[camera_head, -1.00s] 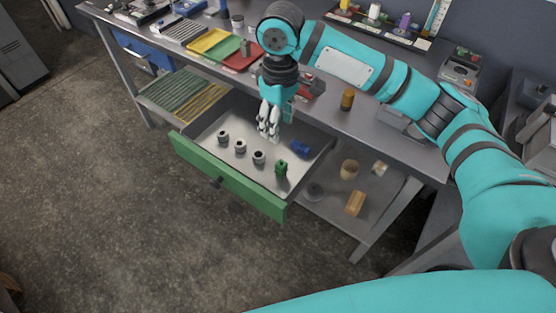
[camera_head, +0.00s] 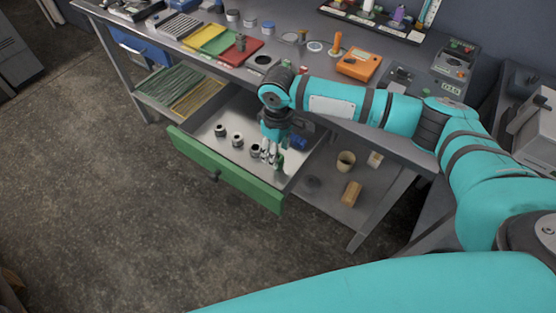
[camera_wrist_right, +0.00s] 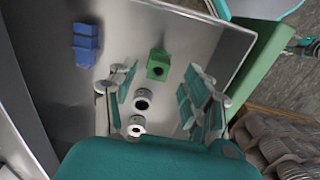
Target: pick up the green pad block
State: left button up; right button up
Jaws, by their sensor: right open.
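The green pad block (camera_wrist_right: 158,65) lies in the open drawer. In the right wrist view it sits between the lines of my right gripper's two open fingers (camera_wrist_right: 160,98), beyond their tips. In the head view the green block (camera_head: 280,163) shows just right of my right gripper (camera_head: 270,152), which points down into the drawer. My left gripper does not show.
The drawer (camera_head: 230,172) has a green front and grey floor. Several grey round parts (camera_head: 238,140) stand in a row left of the gripper. A blue block (camera_head: 299,142) lies behind the green one. The workbench top (camera_head: 300,85) is above.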

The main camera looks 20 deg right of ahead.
notch_tip(320, 180, down, 3)
jog(key=shift+w+d+f, duration=0.1)
jog(key=shift+f, duration=0.1)
grip_shut()
dwell(0.3)
